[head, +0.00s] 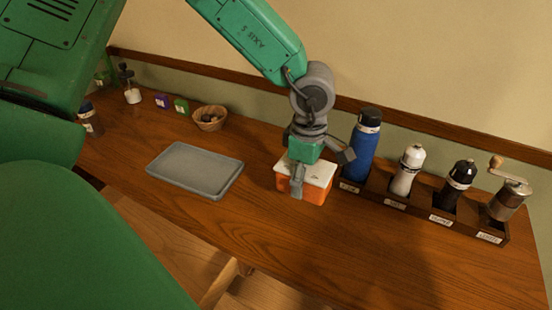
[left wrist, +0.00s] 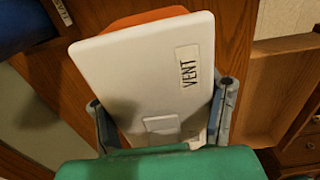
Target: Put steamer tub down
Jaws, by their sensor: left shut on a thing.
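The steamer tub is an orange box with a white lid (head: 314,172), seen in the head view at the centre of the wooden counter, left of the bottle rack. In the left wrist view its white lid (left wrist: 135,70) fills the middle and carries a "VENT" label, with an orange edge past it. My left gripper (head: 298,176) comes down over the tub and is shut on it; its fingers lie on opposite sides of the lid in the left wrist view. I cannot tell whether the tub's underside touches the counter. My right gripper is not in view.
A grey tray (head: 195,168) lies empty to the left. A labelled dark rack (head: 397,202) holds a blue bottle (head: 362,148), a white mill (head: 407,172), a black mill (head: 453,186) and a grinder (head: 508,200). A basket (head: 210,119) stands behind the tray. The counter in front is clear.

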